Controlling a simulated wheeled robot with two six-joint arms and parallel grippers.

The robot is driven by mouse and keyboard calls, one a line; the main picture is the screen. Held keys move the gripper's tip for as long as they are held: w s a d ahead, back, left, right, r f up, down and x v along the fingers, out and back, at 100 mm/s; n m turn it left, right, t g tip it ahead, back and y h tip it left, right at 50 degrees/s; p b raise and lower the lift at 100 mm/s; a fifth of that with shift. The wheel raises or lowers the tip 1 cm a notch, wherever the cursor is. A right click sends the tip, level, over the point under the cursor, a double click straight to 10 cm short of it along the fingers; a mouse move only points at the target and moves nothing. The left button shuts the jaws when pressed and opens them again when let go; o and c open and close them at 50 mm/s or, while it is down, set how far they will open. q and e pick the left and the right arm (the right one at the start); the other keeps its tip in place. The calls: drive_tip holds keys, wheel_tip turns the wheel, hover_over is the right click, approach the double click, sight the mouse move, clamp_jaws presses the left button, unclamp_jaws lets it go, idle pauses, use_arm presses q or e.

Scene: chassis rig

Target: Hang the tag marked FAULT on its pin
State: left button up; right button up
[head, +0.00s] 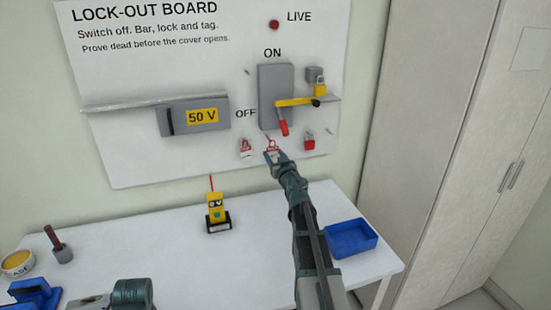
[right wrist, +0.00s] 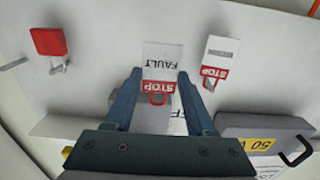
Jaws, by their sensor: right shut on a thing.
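The FAULT tag (right wrist: 161,62) is white with a red STOP band and a red loop. In the right wrist view it lies between the fingers of my right gripper (right wrist: 160,88), which is shut on it. In the head view, the tag's red top (head: 271,145) shows at the tip of my right gripper (head: 273,156), just below the grey switch box. A second STOP tag (head: 246,148) hangs on the board to its left; it also shows in the right wrist view (right wrist: 218,62). I cannot tell whether the held tag's loop touches a pin. My left gripper is not in view.
A red padlock (head: 309,140) hangs right of the held tag, with a bare pin (head: 330,131) beside it. The red-tipped switch lever (head: 283,128) is close above. A yellow tester (head: 217,209) and blue tray (head: 352,238) are on the table (head: 170,255).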

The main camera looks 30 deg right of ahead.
sight(273, 152)
drive_tip(key=shift+x, duration=2.25)
drive_tip(key=shift+r+p+v, duration=0.15)
drive_tip(key=shift+v, duration=0.6)
drive_tip(key=shift+r+p+v, duration=0.1)
drive_tip(key=shift+p+v, duration=0.05)
drive_tip(key=shift+v, duration=3.55)
